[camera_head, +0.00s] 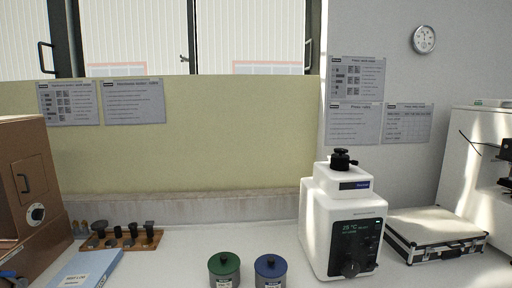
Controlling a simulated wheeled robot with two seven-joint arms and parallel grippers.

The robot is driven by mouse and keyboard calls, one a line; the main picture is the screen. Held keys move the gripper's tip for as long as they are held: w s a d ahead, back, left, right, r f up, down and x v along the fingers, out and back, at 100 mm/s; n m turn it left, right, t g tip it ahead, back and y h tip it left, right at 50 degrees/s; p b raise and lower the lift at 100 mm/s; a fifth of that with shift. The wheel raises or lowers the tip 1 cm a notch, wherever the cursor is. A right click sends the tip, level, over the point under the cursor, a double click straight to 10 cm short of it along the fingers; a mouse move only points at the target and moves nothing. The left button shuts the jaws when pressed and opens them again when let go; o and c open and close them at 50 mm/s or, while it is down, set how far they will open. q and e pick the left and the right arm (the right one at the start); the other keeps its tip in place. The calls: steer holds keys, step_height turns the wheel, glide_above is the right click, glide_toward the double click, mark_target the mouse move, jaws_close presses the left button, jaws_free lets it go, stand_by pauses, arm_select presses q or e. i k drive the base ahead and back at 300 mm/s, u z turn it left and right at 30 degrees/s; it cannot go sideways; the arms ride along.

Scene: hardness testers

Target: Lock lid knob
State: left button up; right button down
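A white tester (318,222) with a dark front display reading about 25 °C stands right of centre on the bench. A black knob (342,160) sits on its top, with a small lever-like part pointing right. I cannot tell whether this knob is locked.
A brown cabinet (30,170) stands at the left edge. A wooden rack (126,241) of dark-handled pieces and a light blue booklet (88,268) lie near it. A silver-edged case (436,232) and white equipment (474,165) are at the right. The back middle of the bench is clear.

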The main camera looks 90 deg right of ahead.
mark_target(341, 151)
steer(key=z, duration=2.6)
